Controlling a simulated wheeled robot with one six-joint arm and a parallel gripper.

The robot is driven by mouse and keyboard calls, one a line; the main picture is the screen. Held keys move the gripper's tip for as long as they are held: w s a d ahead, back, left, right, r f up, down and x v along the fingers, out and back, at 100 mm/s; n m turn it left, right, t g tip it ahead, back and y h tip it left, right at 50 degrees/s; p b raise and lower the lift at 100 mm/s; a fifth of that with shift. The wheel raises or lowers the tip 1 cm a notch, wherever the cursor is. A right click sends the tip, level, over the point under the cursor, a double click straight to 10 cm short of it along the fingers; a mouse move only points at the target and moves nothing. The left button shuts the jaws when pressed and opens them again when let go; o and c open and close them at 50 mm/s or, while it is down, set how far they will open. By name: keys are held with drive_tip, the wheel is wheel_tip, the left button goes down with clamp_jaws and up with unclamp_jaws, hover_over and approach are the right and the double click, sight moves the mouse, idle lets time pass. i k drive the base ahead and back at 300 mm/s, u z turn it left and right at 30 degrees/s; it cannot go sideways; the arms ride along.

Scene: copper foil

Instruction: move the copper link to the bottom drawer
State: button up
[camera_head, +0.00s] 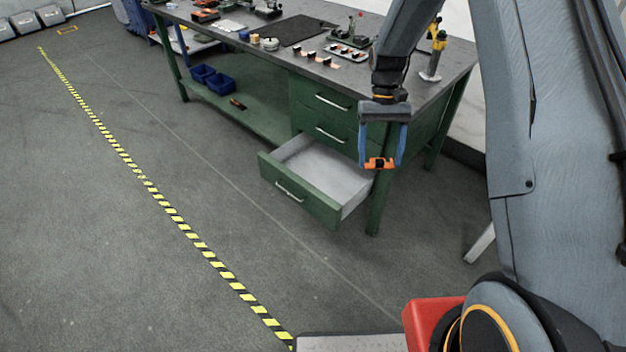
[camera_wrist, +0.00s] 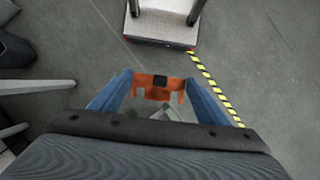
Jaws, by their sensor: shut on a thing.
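The bottom drawer (camera_head: 290,192) is pulled out from the green workbench, with a pale grey interior that looks empty where visible. In the head view my gripper is in front of the drawer's right rear part, above it; the exact height is unclear. My fingers hide that corner.
The green workbench (camera_head: 450,75) has two closed drawers (camera_head: 330,115) above the open one. Several dark blocks with copper-coloured tabs (camera_head: 311,56) stand on its top. Open floor (camera_head: 120,240) with a yellow-black stripe lies left.

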sight(317, 177)
drive_tip(key=u, duration=0.75)
drive_tip(key=k, duration=1.05)
drive_tip(key=u, duration=1.05)
drive_tip(key=i, duration=1.45)
drive_tip(key=z, duration=1.45)
drive_tip(key=i, duration=0.6)
drive_tip(key=z, duration=0.6)
